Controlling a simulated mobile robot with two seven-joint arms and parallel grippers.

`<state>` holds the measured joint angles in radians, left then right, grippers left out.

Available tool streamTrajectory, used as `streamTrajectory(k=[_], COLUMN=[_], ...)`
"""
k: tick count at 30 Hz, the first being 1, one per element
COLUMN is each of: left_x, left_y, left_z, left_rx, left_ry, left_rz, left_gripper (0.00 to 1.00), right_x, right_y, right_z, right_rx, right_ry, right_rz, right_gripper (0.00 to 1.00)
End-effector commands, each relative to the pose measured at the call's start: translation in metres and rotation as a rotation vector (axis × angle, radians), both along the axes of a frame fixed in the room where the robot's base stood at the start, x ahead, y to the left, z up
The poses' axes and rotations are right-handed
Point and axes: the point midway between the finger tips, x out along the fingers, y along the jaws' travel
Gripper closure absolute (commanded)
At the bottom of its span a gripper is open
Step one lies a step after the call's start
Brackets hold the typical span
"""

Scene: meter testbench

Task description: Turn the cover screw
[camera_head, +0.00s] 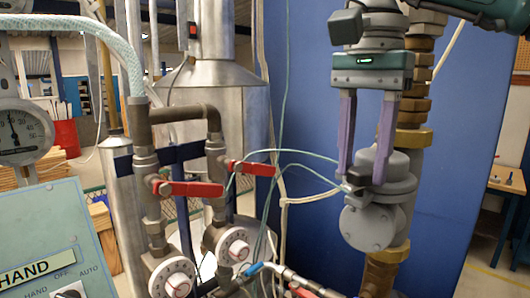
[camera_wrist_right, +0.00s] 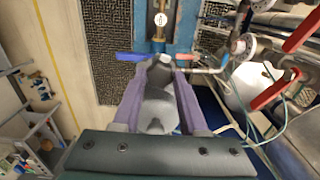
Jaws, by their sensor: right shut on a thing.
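The grey meter (camera_head: 370,225) is mounted on the brass pipe at the right of the head view, with a round flange on its front. My right gripper (camera_head: 361,180) reaches down from above with two purple fingers, their tips at the meter's upper front. It is shut on a small dark part, the cover screw (camera_head: 354,187), whose shape is mostly hidden by the fingertips. In the right wrist view the fingers straddle the grey meter body (camera_wrist_right: 158,112), and their tips close in on a dark grey part (camera_wrist_right: 160,76). My left gripper is not in view.
Thin green wires (camera_head: 300,153) run to the meter from the left. Pipes with red lever handles (camera_head: 190,188) and round white dials (camera_head: 233,248) stand left of it. A blue panel (camera_head: 305,100) is close behind. A control box (camera_head: 50,235) is at lower left.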

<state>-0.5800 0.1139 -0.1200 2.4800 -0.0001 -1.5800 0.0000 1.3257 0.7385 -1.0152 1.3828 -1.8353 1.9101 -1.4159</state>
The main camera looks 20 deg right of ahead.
Motion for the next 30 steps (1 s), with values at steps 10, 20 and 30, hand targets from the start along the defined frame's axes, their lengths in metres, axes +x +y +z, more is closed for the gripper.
streamTrajectory(k=[10,20,30], left_x=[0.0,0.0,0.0], left_y=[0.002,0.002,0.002], left_z=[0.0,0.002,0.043], left_rx=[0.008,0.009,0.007], left_ry=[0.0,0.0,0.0], left_rz=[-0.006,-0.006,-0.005], left_gripper=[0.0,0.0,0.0], right_x=[0.0,0.0,0.0], right_y=[0.001,0.0,0.0], right_z=[0.001,0.002,0.052], right_rx=[0.002,0.001,0.0], right_ry=[0.001,0.0,-0.001], right_rz=[0.001,-0.001,-0.001], right_gripper=[0.32,0.28,0.28])
